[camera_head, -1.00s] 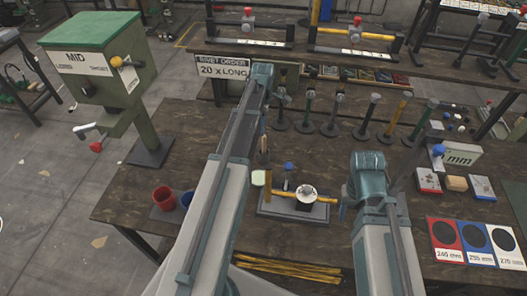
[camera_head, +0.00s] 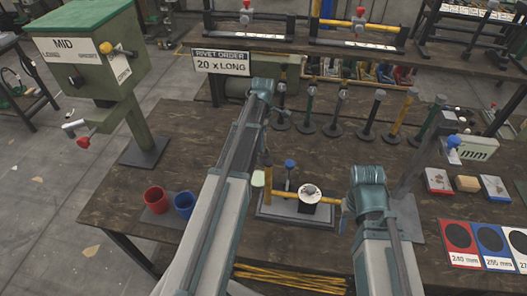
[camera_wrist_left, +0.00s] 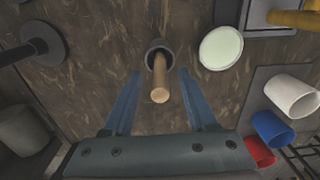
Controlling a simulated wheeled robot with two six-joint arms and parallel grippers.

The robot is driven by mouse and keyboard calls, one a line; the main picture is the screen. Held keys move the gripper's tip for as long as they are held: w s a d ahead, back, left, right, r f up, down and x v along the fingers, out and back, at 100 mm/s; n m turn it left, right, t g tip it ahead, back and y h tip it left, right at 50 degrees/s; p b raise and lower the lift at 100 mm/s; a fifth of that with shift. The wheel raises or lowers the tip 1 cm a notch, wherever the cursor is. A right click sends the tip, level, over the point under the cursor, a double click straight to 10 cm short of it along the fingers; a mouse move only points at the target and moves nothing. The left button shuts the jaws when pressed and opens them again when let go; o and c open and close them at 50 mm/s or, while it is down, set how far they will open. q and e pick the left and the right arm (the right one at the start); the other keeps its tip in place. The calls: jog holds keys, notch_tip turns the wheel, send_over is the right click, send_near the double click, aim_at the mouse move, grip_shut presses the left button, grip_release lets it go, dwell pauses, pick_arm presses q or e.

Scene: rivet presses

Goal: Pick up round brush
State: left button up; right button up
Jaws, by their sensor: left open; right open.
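The round brush stands upright between the open fingers of my left gripper (camera_wrist_left: 160,85) in the left wrist view. Its light wooden handle (camera_wrist_left: 160,88) points towards the camera, and its lower end sits in a dark round holder or collar (camera_wrist_left: 158,54). The fingers are on either side of the handle with gaps.
A pale disc (camera_wrist_left: 221,48) lies beside the brush. Red (camera_head: 156,199) and blue (camera_head: 184,204) cups stand left; a white cup (camera_wrist_left: 292,95) shows in the wrist view. A fixture plate (camera_head: 295,212) with a yellow bar lies between my arms. Several upright tools stand behind.

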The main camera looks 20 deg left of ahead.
pick_arm(q)
notch_tip(320, 180, down, 4)
jog(key=b, duration=0.2)
jog(key=shift+r+b, duration=0.1)
jog(key=shift+b, duration=0.3)
pick_arm(e)
notch_tip(320, 180, down, 4)
jog(key=shift+r, duration=0.1)
pick_arm(q)
jog(key=shift+r, duration=0.1)
pick_arm(e)
jog(key=shift+r, duration=0.1)
pick_arm(q)
grip_shut()
